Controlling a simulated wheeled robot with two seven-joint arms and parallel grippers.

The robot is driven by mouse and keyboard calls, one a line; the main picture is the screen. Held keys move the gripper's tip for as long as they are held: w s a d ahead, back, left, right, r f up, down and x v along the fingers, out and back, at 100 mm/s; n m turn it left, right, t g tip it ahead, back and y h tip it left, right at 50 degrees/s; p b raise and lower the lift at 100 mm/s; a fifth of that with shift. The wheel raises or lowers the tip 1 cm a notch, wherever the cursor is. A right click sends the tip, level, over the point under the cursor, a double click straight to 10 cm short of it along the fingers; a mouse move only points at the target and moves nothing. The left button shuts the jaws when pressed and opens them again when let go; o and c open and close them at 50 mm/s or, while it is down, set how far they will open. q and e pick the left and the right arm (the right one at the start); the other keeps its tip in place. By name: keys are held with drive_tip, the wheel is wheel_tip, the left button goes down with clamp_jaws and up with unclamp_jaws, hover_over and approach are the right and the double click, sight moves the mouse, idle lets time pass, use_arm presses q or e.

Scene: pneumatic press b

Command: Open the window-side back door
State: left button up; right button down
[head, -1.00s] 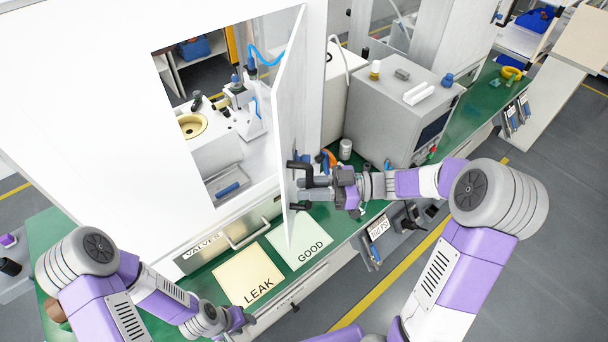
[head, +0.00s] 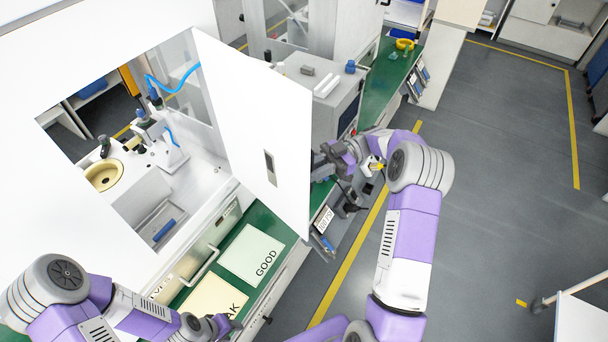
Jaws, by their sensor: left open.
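The white door (head: 250,110) of the white cabinet stands swung outward over the green bench. It is hinged beside the cabinet opening and has a small dark recessed handle plate (head: 270,168). My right gripper (head: 322,163) is just beyond the door's free right edge, with its fingers partly hidden by the panel. I cannot tell whether it touches the door or whether it is open or shut. My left gripper (head: 228,325) is low in the view, open and empty, beside the LEAK sheet (head: 208,298) and away from the door.
Inside the cabinet are a gold cup (head: 103,175), a press with a blue hose (head: 175,82) and a tray with a blue object (head: 164,230). The GOOD sheet (head: 250,255) lies on the bench. A grey machine (head: 335,100) stands behind the door. The floor at right is mostly open.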

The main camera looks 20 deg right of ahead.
drive_tip(key=shift+w+d+g, duration=0.3)
drive_tip(key=shift+w+d, duration=0.05)
drive_tip(key=shift+d, duration=0.1)
drive_tip(key=shift+n, duration=0.3)
drive_tip(key=shift+r, duration=0.1)
drive_tip(key=c, duration=1.3)
unclamp_jaws()
drive_tip(key=shift+o, duration=1)
drive_tip(key=shift+w+a, duration=0.1)
drive_tip(key=shift+w, duration=0.05)
